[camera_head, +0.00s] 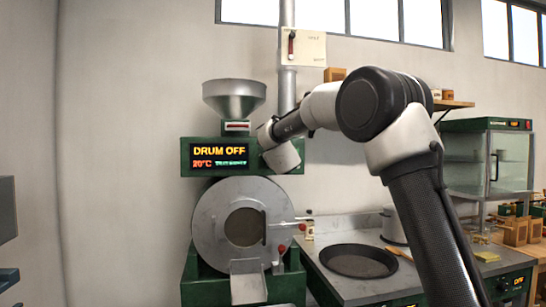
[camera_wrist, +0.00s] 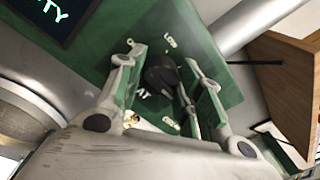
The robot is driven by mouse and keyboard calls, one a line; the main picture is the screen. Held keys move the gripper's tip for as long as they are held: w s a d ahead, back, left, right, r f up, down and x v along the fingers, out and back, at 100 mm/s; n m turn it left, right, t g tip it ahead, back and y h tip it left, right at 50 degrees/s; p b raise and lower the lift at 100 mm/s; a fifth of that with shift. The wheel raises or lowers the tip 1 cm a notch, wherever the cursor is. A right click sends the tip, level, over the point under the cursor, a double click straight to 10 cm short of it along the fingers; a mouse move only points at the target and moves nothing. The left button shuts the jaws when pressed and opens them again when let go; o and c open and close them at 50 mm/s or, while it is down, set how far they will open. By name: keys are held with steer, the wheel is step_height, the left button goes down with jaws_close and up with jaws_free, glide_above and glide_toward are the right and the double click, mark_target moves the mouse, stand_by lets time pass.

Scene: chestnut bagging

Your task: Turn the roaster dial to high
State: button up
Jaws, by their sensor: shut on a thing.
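The roaster (camera_head: 240,225) is a green machine with a grey round drum front. Its display (camera_head: 220,156) reads "DRUM OFF" and "20°C". In the wrist view, the black round dial (camera_wrist: 162,76) sits on a green panel, with white lettering around it; "LOW" is readable and other marks are partly covered. My gripper (camera_wrist: 160,68) has one finger on each side of the dial and is shut on it. The dial's pointer direction cannot be made out. In the head view my wrist covers the dial and the fingers.
A steel hopper (camera_head: 234,98) stands on the roaster, and a pipe (camera_head: 287,85) rises behind it. A dark round pan (camera_head: 359,261) is on the counter to the right. A glass cabinet (camera_head: 488,165) stands further right. A brown box-like thing (camera_wrist: 285,75) is right of the panel.

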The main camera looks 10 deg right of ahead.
steer(key=shift+f, duration=0.2)
steer(key=o, duration=1)
steer(key=shift+r, duration=0.1)
steer(key=shift+o, duration=0.2)
steer(key=s+a, duration=0.1)
steer(key=s, duration=1.1)
